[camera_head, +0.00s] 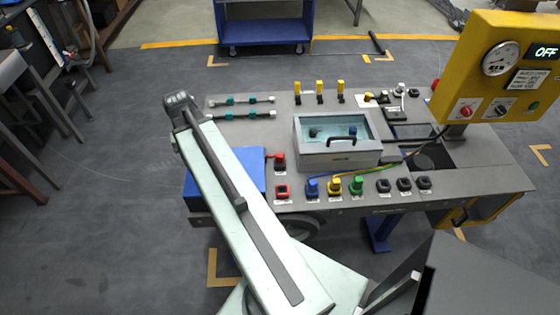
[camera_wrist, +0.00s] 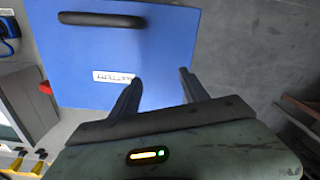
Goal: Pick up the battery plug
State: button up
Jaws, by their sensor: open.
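A red plug (camera_head: 280,160) stands on the bench beside the right side of the blue battery box (camera_head: 245,180), with a red lead at its left. It appears to be the battery plug. A small red piece (camera_wrist: 45,87), probably this plug, shows in the wrist view at the left edge of the battery box (camera_wrist: 170,35), partly cut off from sight. My gripper (camera_wrist: 160,77) is open and empty above the battery box, right of the red piece. In the head view my arm hides the fingers and part of the box.
A grey tray (camera_head: 335,158) with a clear top stands right of the red plug. A red socket (camera_head: 283,191) and blue, yellow and green plugs line the front edge. Yellow-topped parts (camera_head: 319,90) stand behind. A yellow control panel (camera_head: 500,75) stands at the right.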

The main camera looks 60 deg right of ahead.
aim_at(279, 155)
jog(key=s+d+m, duration=0.1)
jog(key=s+d, duration=0.2)
jog(key=d, duration=0.2)
jog(key=s+d+f+m+b, duration=0.1)
jog(key=s+d+m, duration=0.1)
jog(key=s+d, duration=0.1)
jog(key=s+d+f+m, duration=0.1)
jog(key=s+d, duration=0.2)
jog(key=d, duration=0.3)
jog(key=shift+d, duration=0.35)
jog(key=s+d+m, duration=0.1)
jog(key=s+d, duration=0.2)
jog(key=s+d+m, duration=0.1)
jog(key=s+d, duration=0.1)
jog(key=s, duration=0.1)
jog(key=s+d+m+b, duration=0.1)
jog(key=s+d, duration=0.2)
jog(key=shift+s+d+f+m, duration=0.3)
jog(key=shift+s+f+m, duration=0.05)
jog(key=shift+f+m, duration=0.05)
jog(key=f+b, duration=0.8)
jog(key=shift+w+d+f, duration=0.1)
jog(key=shift+w, duration=0.2)
jog(key=shift+r, duration=0.2)
grip_shut()
